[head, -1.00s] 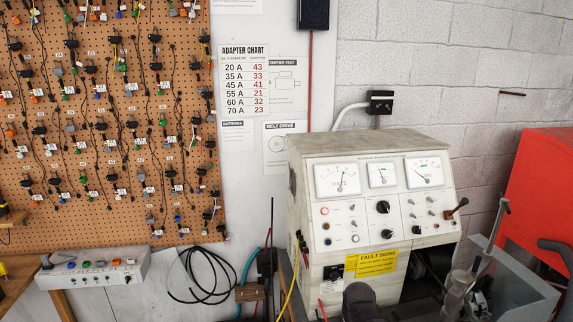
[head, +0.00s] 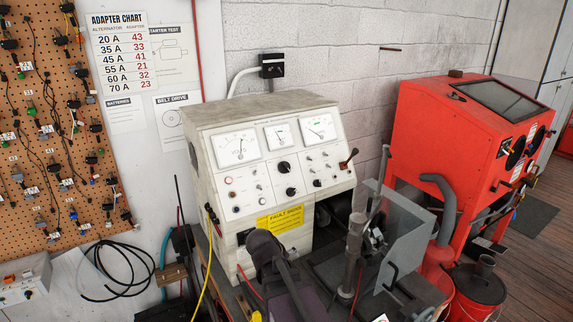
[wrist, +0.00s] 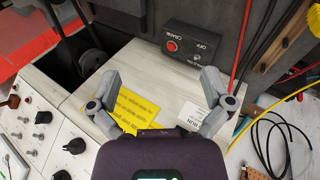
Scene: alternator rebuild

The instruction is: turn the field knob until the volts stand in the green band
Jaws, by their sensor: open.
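The cream test bench (head: 230,110) carries a sloped panel with three dial meters. The volts meter (head: 237,146) is the left one; its needle stands near upright, and a green band on it is too small to make out. Two black knobs, an upper one (head: 284,168) and a lower one (head: 291,191), sit mid-panel; I cannot read which is the field knob. In the wrist view black knobs (wrist: 77,145) lie left of my gripper (wrist: 160,85). My gripper is open and empty, its fingers spread over the bench front by the yellow fault label (wrist: 135,108), apart from the knobs.
A lever (head: 349,158) sticks out at the panel's right. A grey metal stand (head: 405,235) and a red cabinet (head: 440,140) stand to the right. A yellow cable (head: 209,265) hangs at the bench's left. A crank switch box (wrist: 190,47) shows in the wrist view.

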